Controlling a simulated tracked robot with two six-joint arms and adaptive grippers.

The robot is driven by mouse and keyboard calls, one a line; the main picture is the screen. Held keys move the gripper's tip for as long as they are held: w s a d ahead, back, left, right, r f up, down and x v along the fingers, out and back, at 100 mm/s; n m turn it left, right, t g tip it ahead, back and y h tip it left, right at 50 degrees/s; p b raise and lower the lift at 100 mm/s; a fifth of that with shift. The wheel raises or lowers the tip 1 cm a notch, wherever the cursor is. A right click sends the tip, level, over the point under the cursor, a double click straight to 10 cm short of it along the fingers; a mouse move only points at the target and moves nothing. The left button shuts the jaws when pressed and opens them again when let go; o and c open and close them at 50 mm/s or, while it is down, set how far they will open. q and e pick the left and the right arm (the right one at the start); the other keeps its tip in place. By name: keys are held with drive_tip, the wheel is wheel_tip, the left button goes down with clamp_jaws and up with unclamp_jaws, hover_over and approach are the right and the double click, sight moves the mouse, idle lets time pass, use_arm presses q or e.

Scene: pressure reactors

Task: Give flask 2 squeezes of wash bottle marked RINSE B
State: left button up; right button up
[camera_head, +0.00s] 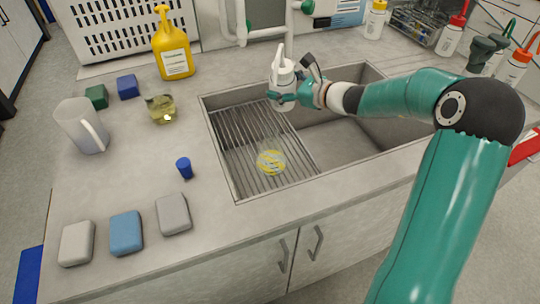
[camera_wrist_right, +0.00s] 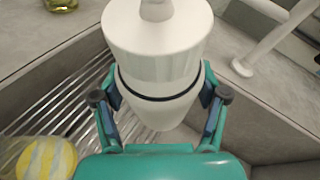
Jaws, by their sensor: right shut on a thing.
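My right gripper (camera_head: 283,98) is shut on a white wash bottle (camera_head: 284,74) and holds it upright above the sink. The bottle fills the middle of the right wrist view (camera_wrist_right: 155,45), with a thin dark band between the fingers; I cannot read any label on it. A round, clear-looking vessel with yellow stripes (camera_head: 270,162), possibly the flask, sits on the sink's wire rack, below and slightly left of the bottle. It also shows in the right wrist view (camera_wrist_right: 45,158). A glass vessel with yellow-green liquid (camera_head: 162,110) stands on the counter to the left. My left gripper is not in view.
The wire rack (camera_head: 235,150) covers the sink's left part. A yellow jug (camera_head: 173,52), a white pitcher (camera_head: 80,128), a blue cap (camera_head: 184,168) and several sponges (camera_head: 126,232) stand left. Other wash bottles (camera_head: 450,38) stand right. The faucet (camera_head: 288,30) rises behind the held bottle.

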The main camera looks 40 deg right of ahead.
sight(284, 67)
drive_tip(key=shift+r, duration=0.15)
drive_tip(key=shift+r+p, duration=1.8)
drive_tip(key=shift+r, duration=0.65)
drive_tip(key=shift+r, duration=0.1)
